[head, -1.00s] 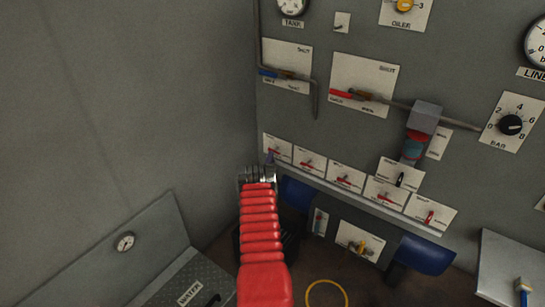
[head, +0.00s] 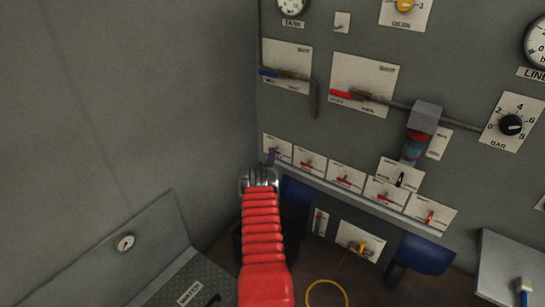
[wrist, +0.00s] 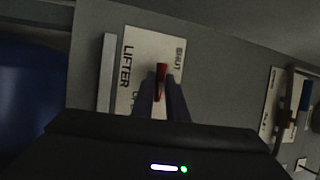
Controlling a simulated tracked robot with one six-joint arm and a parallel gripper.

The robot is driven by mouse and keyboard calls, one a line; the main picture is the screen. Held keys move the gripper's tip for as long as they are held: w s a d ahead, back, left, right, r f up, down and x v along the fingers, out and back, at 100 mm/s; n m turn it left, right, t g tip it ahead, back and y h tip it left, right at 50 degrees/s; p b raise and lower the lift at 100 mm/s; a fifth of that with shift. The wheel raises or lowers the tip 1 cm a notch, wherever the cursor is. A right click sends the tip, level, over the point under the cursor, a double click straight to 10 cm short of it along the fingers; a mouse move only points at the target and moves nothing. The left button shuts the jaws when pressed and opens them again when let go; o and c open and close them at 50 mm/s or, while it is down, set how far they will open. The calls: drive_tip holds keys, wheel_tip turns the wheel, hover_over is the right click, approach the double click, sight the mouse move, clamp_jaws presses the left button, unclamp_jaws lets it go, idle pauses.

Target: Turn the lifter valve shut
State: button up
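The lifter valve's plate (wrist: 125,62) fills the middle of the wrist view, turned sideways, with LIFTER and SHUT printed on it. Its red handle (wrist: 161,72) stands between my fingertips. In the head view this plate (head: 285,144) is the leftmost of the lower row, and my fingers partly cover it. My gripper (wrist: 161,82) has its two dark fingers apart, one on each side of the handle. A slim gap seems to remain, but contact is hard to judge. It also shows in the head view (head: 269,158), at the end of my red arm.
Several similar red-handled plates (head: 345,180) run to the right along a ledge. Larger lever valves (head: 365,84) with pipes are above. Blue parts (head: 425,254) jut out below the ledge. A plain wall (head: 130,100) stands close on the left.

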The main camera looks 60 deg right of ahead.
drive_tip(key=shift+f, duration=0.1)
clamp_jaws()
drive_tip(key=shift+s+f+n, duration=0.1)
drive_tip(key=shift+n, duration=0.3)
drive_tip(key=shift+w+a+r+n+g+y, duration=0.15)
drive_tip(key=shift+n+g+y, duration=0.7)
drive_tip(key=shift+n, duration=1.5)
drive_tip(key=shift+d+r+n+g+y, duration=0.15)
drive_tip(key=shift+n+g+y, duration=0.35)
drive_tip(key=shift+n+y, duration=1.25)
drive_tip(key=shift+w+a+r+n+g+y, duration=0.1)
drive_tip(key=shift+r+n+g+y, duration=0.4)
drive_tip(key=shift+n, duration=2.4)
drive_tip(key=shift+f+g, duration=0.25)
drive_tip(key=shift+g, duration=0.1)
